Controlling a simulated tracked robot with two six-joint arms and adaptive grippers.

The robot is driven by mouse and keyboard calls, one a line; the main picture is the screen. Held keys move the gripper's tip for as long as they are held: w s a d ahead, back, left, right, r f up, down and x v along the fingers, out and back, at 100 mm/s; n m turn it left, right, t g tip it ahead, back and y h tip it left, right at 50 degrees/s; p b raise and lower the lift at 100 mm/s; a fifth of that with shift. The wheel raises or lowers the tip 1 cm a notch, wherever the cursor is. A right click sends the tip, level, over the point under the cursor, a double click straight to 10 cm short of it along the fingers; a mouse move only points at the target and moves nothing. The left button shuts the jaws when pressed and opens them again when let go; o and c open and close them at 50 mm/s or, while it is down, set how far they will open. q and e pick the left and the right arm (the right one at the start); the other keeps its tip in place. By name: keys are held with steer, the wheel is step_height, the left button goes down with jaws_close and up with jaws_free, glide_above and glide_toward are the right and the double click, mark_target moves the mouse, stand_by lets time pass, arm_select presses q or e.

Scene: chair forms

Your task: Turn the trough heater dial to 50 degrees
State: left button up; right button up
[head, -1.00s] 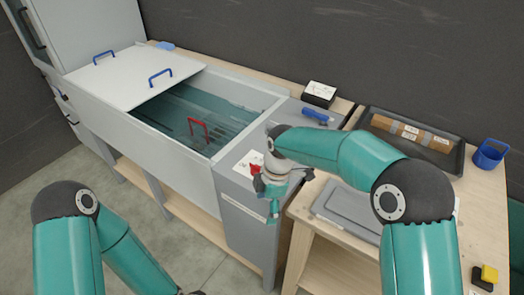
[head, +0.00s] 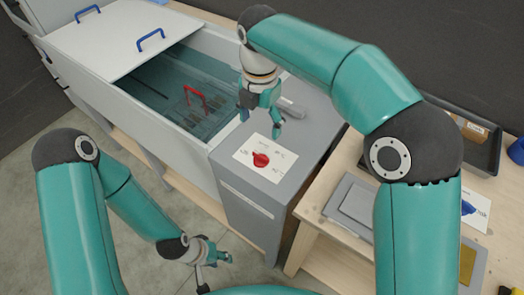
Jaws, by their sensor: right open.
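The trough heater dial is a red knob (head: 261,160) on a white label plate (head: 264,157) with small markings around it. The plate lies on top of the grey control box (head: 247,197) at the trough's near end. The markings are too small to read surely. My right gripper (head: 261,132) is open and empty, pointing down above the box, just behind the dial and apart from it. My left gripper (head: 217,262) hangs low at the bottom middle, in front of the trough; its finger gap is not clear.
The water-filled trough (head: 150,125) has a white lid (head: 95,45) with blue handles and a red handle (head: 195,97) inside. A wooden table (head: 318,232) at right holds a grey slab (head: 350,207) and a dark tray (head: 480,150). Bare floor lies at lower left.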

mark_target(261, 155)
step_height(261, 155, down, 12)
steer(key=shift+s+r, duration=0.15)
steer(key=shift+r, duration=0.05)
steer(key=c, duration=1.1)
steer(key=shift+d, duration=0.25)
steer(key=shift+c, duration=0.3)
steer(key=shift+a, duration=0.15)
